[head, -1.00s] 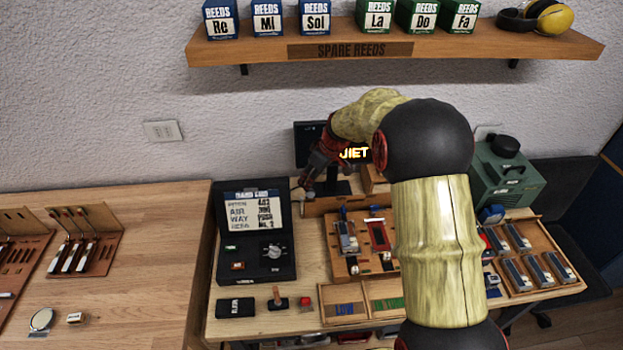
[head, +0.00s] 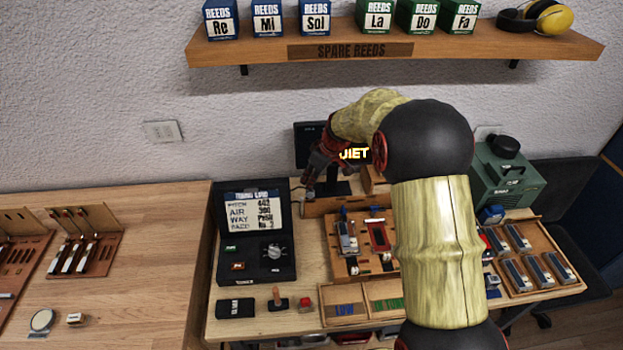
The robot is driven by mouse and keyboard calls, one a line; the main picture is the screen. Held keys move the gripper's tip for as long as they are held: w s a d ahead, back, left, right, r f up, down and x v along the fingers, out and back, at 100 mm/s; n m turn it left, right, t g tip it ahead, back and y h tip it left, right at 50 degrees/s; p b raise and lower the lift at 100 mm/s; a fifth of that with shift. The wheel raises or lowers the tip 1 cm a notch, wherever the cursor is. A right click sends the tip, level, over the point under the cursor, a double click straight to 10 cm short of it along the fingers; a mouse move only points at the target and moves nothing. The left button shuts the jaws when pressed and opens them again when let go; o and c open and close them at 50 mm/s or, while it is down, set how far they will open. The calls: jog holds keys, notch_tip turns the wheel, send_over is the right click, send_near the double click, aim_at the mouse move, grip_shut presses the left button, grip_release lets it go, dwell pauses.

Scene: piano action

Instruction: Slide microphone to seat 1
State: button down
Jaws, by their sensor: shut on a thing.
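My gripper (head: 308,186) reaches down at the left end of a low wooden rail (head: 345,203) at the back of the bench. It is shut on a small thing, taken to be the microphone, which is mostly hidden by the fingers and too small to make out. Seat 1 cannot be picked out; my arm covers the rail's right part. A dark screen (head: 307,141) with glowing letters ending in "IET" stands just behind my gripper.
An open black case (head: 256,265) with a printed card and knob stands left of the rail. A wooden board (head: 345,268) with reed parts lies in front. A tray of reeds (head: 543,285) and a green machine (head: 506,182) are at right. A reed-box shelf (head: 440,45) hangs above.

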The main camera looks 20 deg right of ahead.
dwell(0.3)
jog(key=s+d+b, duration=0.3)
jog(key=d, duration=0.7)
jog(key=c, duration=1.7)
grip_release()
jog(key=v, duration=1.2)
